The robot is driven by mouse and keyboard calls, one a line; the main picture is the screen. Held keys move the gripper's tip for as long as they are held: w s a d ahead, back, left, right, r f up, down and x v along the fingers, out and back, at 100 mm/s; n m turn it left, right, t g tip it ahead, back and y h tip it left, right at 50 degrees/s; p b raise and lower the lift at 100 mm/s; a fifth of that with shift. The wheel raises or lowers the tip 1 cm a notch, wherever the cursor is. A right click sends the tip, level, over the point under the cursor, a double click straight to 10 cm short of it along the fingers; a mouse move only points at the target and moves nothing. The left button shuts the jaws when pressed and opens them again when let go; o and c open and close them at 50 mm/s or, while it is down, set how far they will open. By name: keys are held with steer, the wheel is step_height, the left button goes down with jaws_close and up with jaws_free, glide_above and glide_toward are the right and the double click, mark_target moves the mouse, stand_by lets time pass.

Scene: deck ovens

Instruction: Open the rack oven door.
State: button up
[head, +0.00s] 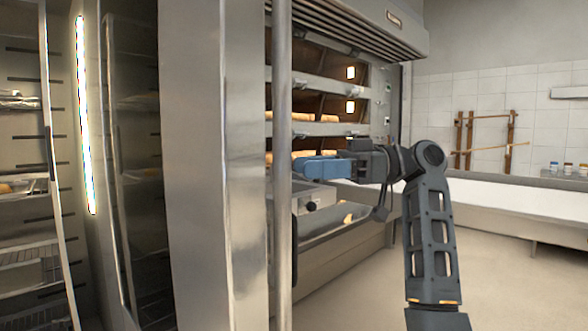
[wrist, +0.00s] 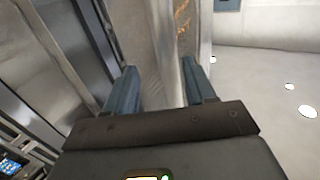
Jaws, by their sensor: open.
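The rack oven door (head: 195,200) is a tall steel-framed panel at the left of the head view, with dark glass beside it. Its handle (head: 282,230) is a long upright steel bar along the right edge. My gripper (head: 300,166) is open, its blue fingers pointing left at the bar, with the tips beside the bar or partly behind it. In the wrist view, a pale steel upright, apparently the handle (wrist: 168,60), runs between my two spread fingers (wrist: 158,82). I cannot tell whether either finger touches it, or whether the door is ajar.
Behind the handle stands a deck oven (head: 385,100) with lit decks and loaves. Wire shelves with goods (head: 25,250) show at the far left. A long white-topped counter (head: 490,197) stands at the right. The floor (head: 510,290) at the lower right looks clear.

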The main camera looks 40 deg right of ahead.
steer(key=shift+v, duration=1.55)
